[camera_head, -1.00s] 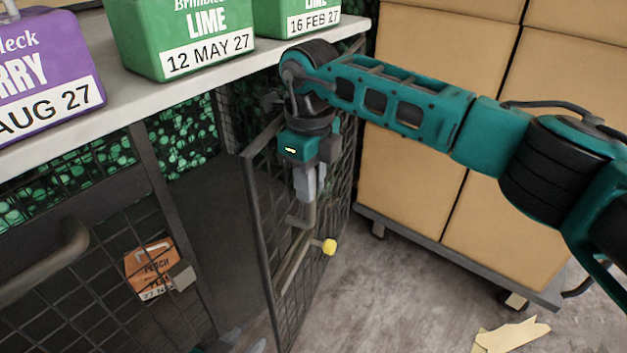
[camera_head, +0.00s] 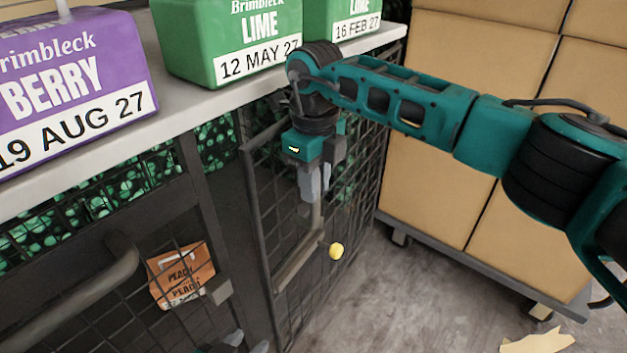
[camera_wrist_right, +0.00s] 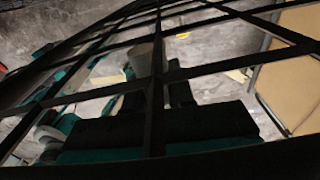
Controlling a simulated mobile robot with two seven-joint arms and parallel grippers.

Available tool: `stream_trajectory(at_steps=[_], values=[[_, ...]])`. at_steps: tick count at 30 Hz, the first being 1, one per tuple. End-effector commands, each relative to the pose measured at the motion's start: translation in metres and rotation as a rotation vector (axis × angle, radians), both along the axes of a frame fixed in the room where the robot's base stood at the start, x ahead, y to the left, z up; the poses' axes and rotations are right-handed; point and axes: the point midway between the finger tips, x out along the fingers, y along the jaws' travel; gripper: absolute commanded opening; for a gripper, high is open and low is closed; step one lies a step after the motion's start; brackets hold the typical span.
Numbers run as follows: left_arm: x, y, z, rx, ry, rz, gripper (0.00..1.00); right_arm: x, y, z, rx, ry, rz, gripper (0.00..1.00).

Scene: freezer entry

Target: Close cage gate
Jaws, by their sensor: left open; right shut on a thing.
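The cage gate (camera_head: 345,185) is a dark mesh panel standing ajar under the white shelf. A gap separates its near edge from the cage's post (camera_head: 212,225). My right gripper (camera_head: 313,195) points down and is shut on the handle's upper end. In the right wrist view, dark gate bars (camera_wrist_right: 157,85) cross in front of the gripper, so its grip is hidden. Only the tips of my left gripper (camera_head: 245,343) show at the bottom edge, open, below the gap.
Purple (camera_head: 70,85) and green tubs (camera_head: 225,38) stand on the white shelf (camera_head: 165,112). An orange peach carton (camera_head: 180,275) sits behind mesh at lower left. Stacked boxes (camera_head: 450,130) on a wheeled cart (camera_head: 480,270) stand right of the gate. Yellowish scrap (camera_head: 540,342) lies on the floor.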

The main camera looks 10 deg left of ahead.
Motion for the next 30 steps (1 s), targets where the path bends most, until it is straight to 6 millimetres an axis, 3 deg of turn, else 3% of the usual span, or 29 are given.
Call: stream_trajectory(at_steps=[13, 14, 20, 30], values=[[0.0003, -0.0002, 0.0009, 0.000, -0.001, 0.000, 0.43, 0.0041, -0.0024, 0.0036, -0.001, -0.011, -0.007, 0.00], [0.0003, -0.0002, 0.0009, 0.000, -0.001, 0.000, 0.43, 0.0041, -0.0024, 0.0035, -0.001, -0.011, -0.007, 0.25], [0.0004, -0.0002, 0.0008, 0.000, -0.001, 0.000, 0.43, 0.0025, -0.0016, 0.0022, 0.000, -0.007, -0.004, 0.44], [0.0003, -0.0001, 0.0012, 0.000, -0.001, 0.000, 0.43, 0.0012, -0.0003, 0.0082, 0.000, -0.004, 0.000, 0.44]])
